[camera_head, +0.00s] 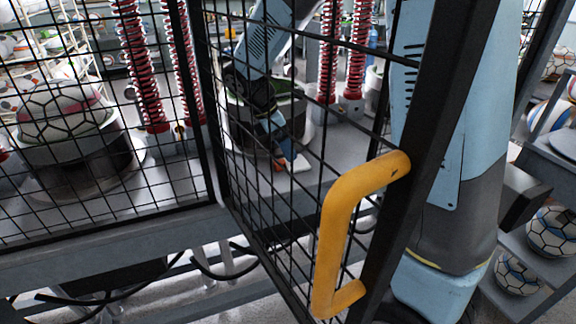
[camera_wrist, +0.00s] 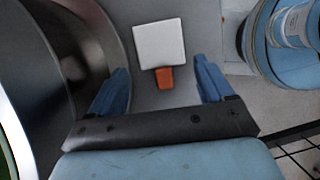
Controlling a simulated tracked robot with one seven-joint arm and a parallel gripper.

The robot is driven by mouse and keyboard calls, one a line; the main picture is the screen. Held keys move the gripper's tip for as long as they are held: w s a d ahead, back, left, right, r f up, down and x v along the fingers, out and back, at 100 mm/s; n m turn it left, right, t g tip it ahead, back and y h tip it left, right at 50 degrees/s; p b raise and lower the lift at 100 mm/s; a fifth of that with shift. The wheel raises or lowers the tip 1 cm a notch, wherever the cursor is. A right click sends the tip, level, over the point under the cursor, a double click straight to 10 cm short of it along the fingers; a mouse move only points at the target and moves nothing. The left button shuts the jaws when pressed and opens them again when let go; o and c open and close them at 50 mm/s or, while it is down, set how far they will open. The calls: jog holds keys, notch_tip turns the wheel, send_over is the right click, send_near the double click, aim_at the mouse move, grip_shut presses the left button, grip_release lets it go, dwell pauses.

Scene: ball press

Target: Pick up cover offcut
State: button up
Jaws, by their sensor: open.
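The cover offcut (camera_wrist: 159,44) is a white, roughly square piece lying on the grey bench surface, with a small orange block (camera_wrist: 165,78) at its near edge. In the wrist view my gripper (camera_wrist: 162,66) is open, with one blue finger on each side of the orange block and the white piece just ahead. Nothing is between the fingers in their grip. In the head view my gripper (camera_head: 279,150) points down behind the mesh door, close to the offcut (camera_head: 300,164), which is small and partly crossed by the mesh.
A mesh door with a yellow handle (camera_head: 336,235) stands open beside my arm. A dark round press base (camera_wrist: 85,55) is close on the left in the wrist view. Red springs (camera_head: 140,65) and a ball on a press (camera_head: 62,112) stand behind the mesh. Shelves with balls (camera_head: 553,232) are at right.

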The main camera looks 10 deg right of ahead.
jog(key=shift+x, duration=2.6)
jog(key=shift+s+a, duration=0.15)
jog(key=c, duration=0.7)
